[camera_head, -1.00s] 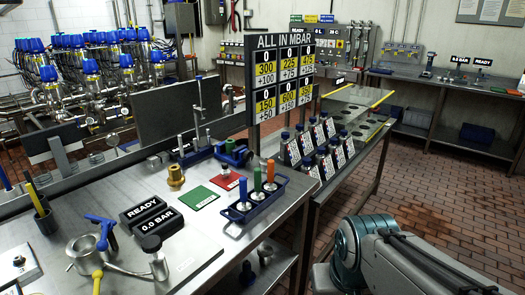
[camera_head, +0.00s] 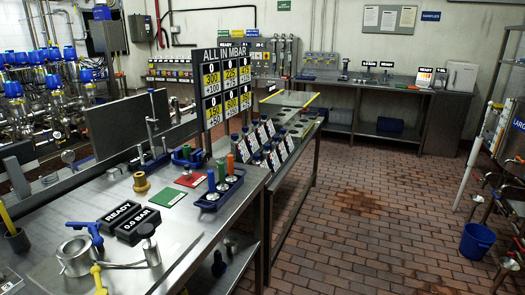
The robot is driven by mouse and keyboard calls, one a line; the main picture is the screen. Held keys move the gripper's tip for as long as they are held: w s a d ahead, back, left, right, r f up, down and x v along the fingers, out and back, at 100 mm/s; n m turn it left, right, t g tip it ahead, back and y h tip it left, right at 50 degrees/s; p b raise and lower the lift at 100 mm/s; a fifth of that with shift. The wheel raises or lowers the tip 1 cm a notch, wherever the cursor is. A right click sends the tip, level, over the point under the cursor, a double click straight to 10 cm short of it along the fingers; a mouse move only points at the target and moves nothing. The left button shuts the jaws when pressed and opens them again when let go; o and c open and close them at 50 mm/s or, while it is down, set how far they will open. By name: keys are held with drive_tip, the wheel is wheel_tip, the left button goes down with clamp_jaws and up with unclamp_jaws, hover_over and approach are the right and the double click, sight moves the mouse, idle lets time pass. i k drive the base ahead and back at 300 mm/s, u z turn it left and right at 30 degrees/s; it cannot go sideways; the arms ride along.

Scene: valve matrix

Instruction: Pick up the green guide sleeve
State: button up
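A green card (camera_head: 169,197) and a red card (camera_head: 190,181) lie left of the holder. A brass fitting (camera_head: 141,182) and black display blocks (camera_head: 138,226) share the bench. A sign board (camera_head: 228,84) rises behind. Brick floor is open at right, with a blue bucket (camera_head: 477,241).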

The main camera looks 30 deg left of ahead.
sight(186, 149)
drive_tip(key=i, duration=0.95)
drive_tip(key=u, duration=0.5)
drive_tip(key=i, duration=1.3)
drive_tip(key=u, duration=1.65)
drive_tip(key=i, duration=0.7)
drive_tip(key=u, duration=0.75)
